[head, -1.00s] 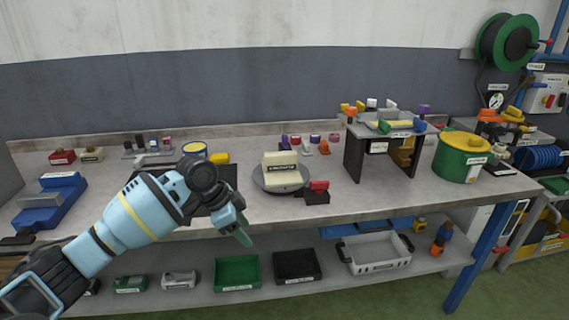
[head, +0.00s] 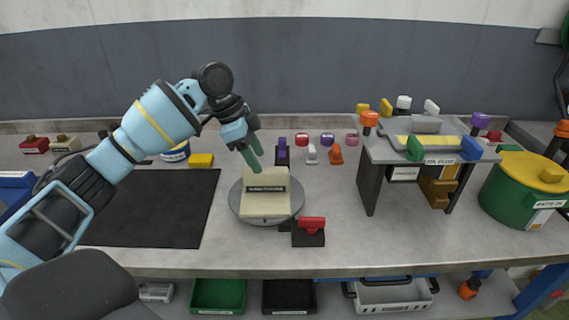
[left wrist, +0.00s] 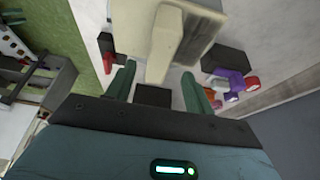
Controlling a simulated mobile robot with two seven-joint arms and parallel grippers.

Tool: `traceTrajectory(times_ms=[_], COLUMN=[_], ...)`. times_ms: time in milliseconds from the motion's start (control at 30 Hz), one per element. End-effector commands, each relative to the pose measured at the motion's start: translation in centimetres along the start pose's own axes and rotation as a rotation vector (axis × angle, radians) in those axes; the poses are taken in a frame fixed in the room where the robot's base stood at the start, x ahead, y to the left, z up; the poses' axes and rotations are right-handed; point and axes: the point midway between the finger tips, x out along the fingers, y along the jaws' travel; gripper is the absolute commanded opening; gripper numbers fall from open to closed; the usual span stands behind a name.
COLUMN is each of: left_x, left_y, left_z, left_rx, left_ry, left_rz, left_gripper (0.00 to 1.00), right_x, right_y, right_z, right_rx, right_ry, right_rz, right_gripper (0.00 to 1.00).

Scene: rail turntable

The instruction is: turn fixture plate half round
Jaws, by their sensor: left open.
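The fixture plate is a round grey disc (head: 243,213) on the bench, with a cream block (head: 265,205) on top bearing a dark label. My left gripper (head: 254,152) is above the block's far edge in the head view. It is open, with green fingers. My right gripper is out of view.
A red-topped black block (head: 309,236) stands close at the disc's front right. A dark mat (head: 160,210) lies left. Several small coloured pieces stand behind. A raised stand (head: 372,180) and a green pot (head: 515,200) are at the right.

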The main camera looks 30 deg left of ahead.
Motion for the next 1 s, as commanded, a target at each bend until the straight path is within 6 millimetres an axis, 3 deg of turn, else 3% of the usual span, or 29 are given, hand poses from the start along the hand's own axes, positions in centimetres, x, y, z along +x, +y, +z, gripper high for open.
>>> traceTrajectory(times_ms=[333, 800, 1000], left_x=[0.6, 6.8, 7.8], left_y=[0.0, 0.0, 0.0], left_z=[0.0, 0.0, 0.0], left_rx=[0.000, 0.000, 0.000], left_ry=[-0.001, -0.001, 0.001], left_rz=[0.001, 0.001, -0.001], left_gripper=[0.53, 0.53, 0.53], right_x=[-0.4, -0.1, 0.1], right_y=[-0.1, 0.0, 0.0], right_z=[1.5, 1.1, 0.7], right_rx=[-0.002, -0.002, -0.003], right_ry=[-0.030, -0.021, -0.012], right_rz=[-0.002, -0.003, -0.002], right_gripper=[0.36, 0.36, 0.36])
